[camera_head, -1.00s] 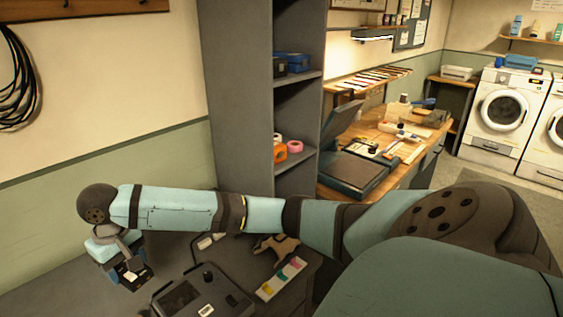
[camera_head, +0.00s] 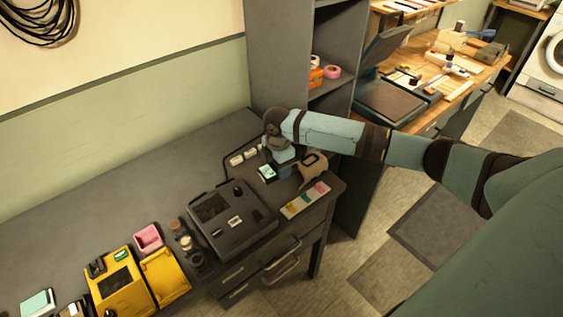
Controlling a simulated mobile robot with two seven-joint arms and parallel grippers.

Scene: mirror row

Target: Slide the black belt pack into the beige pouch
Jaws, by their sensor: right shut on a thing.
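My right arm reaches in from the right, and its gripper (camera_head: 279,163) points down over the back right of the grey desk. It is shut on the black belt pack (camera_head: 267,174), a small dark box with a pale panel on its upper side. The fingertips are mostly hidden by the wrist. The beige pouch (camera_head: 313,166) stands on the desk just right of the gripper, with a dark patch on its upper part. The belt pack is left of the pouch and apart from it. My left gripper is not in view.
A dark grey case (camera_head: 222,227) lies in front of the gripper. A strip with coloured patches (camera_head: 305,200) lies near the desk's right edge. Small white items (camera_head: 243,157) lie behind. A yellow device (camera_head: 123,283) and pink box (camera_head: 148,238) stand left. Grey shelving (camera_head: 276,60) rises behind.

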